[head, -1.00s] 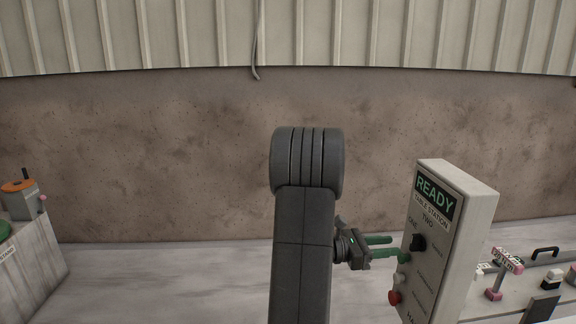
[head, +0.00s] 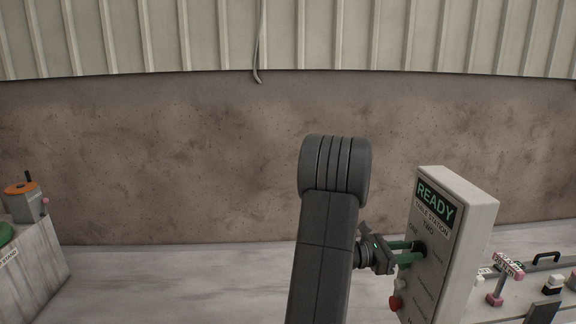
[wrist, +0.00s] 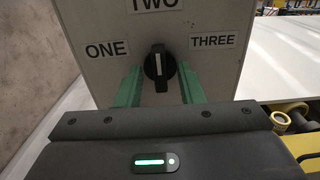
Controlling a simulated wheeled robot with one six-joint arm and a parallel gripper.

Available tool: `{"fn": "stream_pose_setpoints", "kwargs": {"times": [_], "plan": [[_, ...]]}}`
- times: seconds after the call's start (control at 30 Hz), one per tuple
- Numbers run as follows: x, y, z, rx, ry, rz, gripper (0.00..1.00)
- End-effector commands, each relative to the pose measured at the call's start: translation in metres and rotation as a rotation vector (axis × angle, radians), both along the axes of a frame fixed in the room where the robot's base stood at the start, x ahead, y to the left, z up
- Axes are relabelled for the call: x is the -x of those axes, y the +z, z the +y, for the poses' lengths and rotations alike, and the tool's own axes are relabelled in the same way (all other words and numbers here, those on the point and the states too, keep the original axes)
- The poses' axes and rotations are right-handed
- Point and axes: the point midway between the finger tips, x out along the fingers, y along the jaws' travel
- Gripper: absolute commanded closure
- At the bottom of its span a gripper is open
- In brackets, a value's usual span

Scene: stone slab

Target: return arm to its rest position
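My gripper (head: 408,252) has green fingers and reaches right to the face of the upright control box (head: 482,225). In the wrist view my gripper (wrist: 160,88) is open, with one finger on each side of a black rotary knob (wrist: 158,68). Gaps show between the knob and both fingers. The knob's white mark points up toward the label TWO, between ONE and THREE. In the head view the fingers partly cover the knob. My arm stands upright left of the box. The box's display reads READY.
A red button (head: 394,302) sits low on the box's face. Right of the box are a pink-ended part (head: 506,268) and a black handle (head: 546,258). At far left a stand (head: 35,265) carries an orange-topped device (head: 22,202). The slab between is clear.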

Motion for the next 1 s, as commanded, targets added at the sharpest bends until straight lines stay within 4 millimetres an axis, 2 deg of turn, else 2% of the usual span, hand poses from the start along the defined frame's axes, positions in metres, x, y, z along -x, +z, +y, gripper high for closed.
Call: {"fn": "stream_pose_setpoints", "kwargs": {"times": [0.17,0.8,0.97,1.0], "plan": [[0.000,-0.002,0.019,0.000,0.005,0.001,0.65],[0.008,-0.002,0.117,-0.001,0.005,0.002,0.65],[0.010,-0.002,0.137,-0.001,0.005,0.001,0.65],[0.011,0.000,0.132,0.000,-0.002,0.002,0.65]]}}
